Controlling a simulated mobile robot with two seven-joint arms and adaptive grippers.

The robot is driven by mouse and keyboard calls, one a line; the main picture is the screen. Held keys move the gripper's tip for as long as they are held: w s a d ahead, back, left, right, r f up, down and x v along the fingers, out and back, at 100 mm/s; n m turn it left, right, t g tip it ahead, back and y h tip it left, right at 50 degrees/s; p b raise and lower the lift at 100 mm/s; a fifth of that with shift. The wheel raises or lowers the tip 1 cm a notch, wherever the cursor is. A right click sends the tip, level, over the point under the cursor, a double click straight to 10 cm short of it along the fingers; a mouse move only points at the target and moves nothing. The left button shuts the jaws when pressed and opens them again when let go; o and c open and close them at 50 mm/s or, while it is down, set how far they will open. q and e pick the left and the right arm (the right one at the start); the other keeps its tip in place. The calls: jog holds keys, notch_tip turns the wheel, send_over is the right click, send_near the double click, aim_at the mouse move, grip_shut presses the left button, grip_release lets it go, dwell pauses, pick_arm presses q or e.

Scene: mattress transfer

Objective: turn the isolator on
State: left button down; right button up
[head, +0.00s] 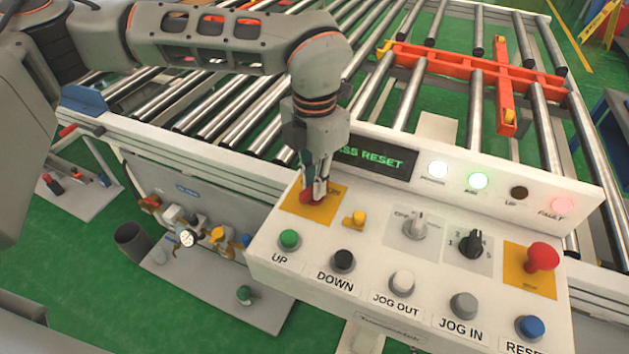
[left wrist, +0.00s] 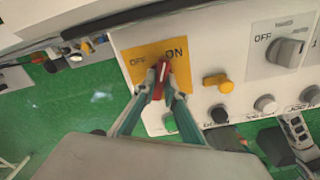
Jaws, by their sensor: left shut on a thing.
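The isolator is a red rotary handle on a yellow plate (head: 325,212) at the left end of the white control panel. In the left wrist view, the red handle (left wrist: 161,80) lies between my fingertips, and its upper end points up between the OFF and ON labels on the yellow plate (left wrist: 140,70). My left gripper (head: 313,190) reaches down from above and is shut on the handle; it also shows in the left wrist view (left wrist: 162,88). The gripper hides part of the handle in the head view. My right gripper is not in view.
Beside the plate stand a small yellow switch (head: 355,218), a grey selector (head: 415,226), a black selector (head: 473,243) and a red mushroom button (head: 542,258). Push buttons line the front edge. A display (head: 372,158) reads "RESET" in part. Rollers (head: 250,130) lie behind.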

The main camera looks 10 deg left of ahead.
pick_arm(q)
jog(key=shift+r+m, duration=0.15)
jog(key=shift+m, duration=1.75)
jog(key=c, duration=2.1)
grip_release()
notch_tip(320, 180, up, 12)
jog(key=shift+f, duration=0.1)
